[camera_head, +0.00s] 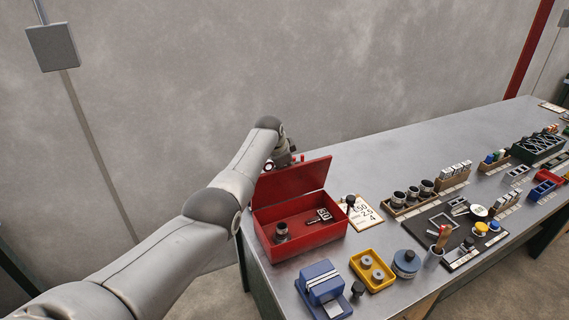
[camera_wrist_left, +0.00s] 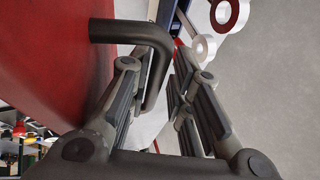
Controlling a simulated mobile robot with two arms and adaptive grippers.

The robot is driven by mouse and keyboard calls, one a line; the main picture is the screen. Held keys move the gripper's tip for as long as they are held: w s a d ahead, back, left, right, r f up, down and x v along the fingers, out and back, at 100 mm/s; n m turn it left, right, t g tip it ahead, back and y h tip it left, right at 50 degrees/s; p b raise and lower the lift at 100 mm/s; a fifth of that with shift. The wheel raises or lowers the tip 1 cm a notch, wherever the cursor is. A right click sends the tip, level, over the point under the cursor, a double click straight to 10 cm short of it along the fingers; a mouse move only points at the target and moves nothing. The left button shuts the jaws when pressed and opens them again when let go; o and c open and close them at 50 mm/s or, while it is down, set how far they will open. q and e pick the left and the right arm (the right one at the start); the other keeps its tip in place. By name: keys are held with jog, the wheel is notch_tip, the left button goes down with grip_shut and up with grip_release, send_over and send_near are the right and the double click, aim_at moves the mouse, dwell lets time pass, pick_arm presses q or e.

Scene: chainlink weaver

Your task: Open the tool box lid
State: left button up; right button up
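The red tool box (camera_head: 301,246) stands at the near left end of the workbench. Its lid (camera_head: 293,180) is raised, standing up and leaning back along the rear edge, so the inside shows. My left gripper (camera_head: 287,157) is behind the top of the lid and partly hidden by it in the head view. In the left wrist view, the lid's red face (camera_wrist_left: 50,70) fills the left side. A dark bent handle (camera_wrist_left: 128,32) sticks out from it. The left gripper's fingers (camera_wrist_left: 155,72) stand apart on either side of the handle, with gaps showing. My right gripper is out of view.
A dark cylinder (camera_head: 281,233) and a metal piece (camera_head: 319,216) lie in the box. A blue block device (camera_head: 322,284), yellow tray (camera_head: 372,270) and round blue item (camera_head: 406,263) stand in front and to the right. A wall (camera_head: 240,70) rises behind the bench.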

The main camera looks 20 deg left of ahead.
pick_arm(q)
jog(key=shift+s+d+r, duration=0.1)
jog(key=shift+s+r, duration=0.1)
jog(key=shift+r, duration=0.3)
jog(key=v, duration=1.1)
jog(key=shift+s+f, duration=0.1)
jog(key=shift+f, duration=0.05)
